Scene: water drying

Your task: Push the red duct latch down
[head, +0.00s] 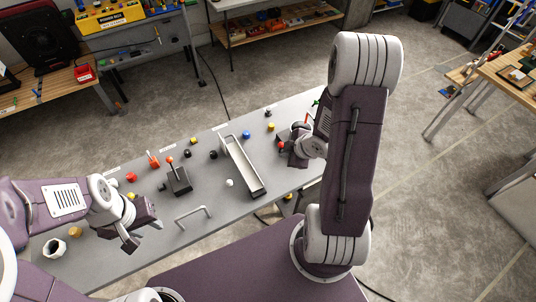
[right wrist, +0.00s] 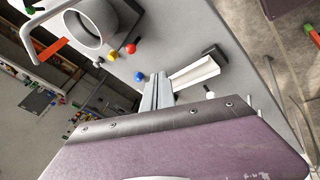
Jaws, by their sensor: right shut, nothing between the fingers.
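The red duct latch (right wrist: 52,48) is a flat red-orange bar at the upper left of the right wrist view, beside a grey round duct (right wrist: 92,22). In the head view a small red piece of the latch (head: 307,118) shows beside my right arm, which hides most of the duct. My right gripper (right wrist: 157,92) is shut and empty, apart from the latch; it also shows in the head view (head: 285,148). My left gripper (head: 142,234) is open and empty above the near left part of the table.
A grey table (head: 190,235) bears a white channel tray (head: 240,160), a black box with a red-tipped lever (head: 179,180), a metal handle (head: 193,214) and several coloured knobs. A blue knob (right wrist: 139,77) and a red knob (right wrist: 130,48) lie near the right gripper.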

